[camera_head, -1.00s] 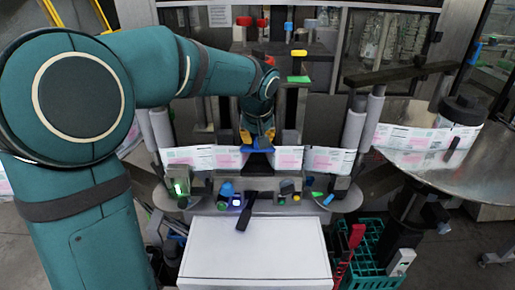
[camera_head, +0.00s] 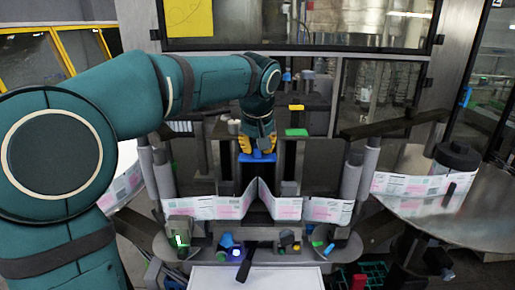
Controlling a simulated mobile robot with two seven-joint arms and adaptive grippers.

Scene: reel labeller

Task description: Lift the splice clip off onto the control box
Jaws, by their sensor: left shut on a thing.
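My left gripper (camera_head: 257,148), with yellow fingers, is shut on a blue piece (camera_head: 257,157) that looks like the splice clip. The clip is in the middle of the head view, above the printed label web (camera_head: 230,207), with a visible gap between them. The web halves meet at a raised point below the clip. A small box with a green light (camera_head: 180,238) stands at the left of the machine's front ledge, and a small box with buttons (camera_head: 289,243) right of centre; I cannot tell which is the control box. My right gripper is not in view.
Grey rollers (camera_head: 353,178) stand at both sides of the web. A large metal disc (camera_head: 440,215) with a label reel is at the right. A white surface (camera_head: 255,279) lies in front. Blue and dark knobs (camera_head: 226,241) crowd the ledge.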

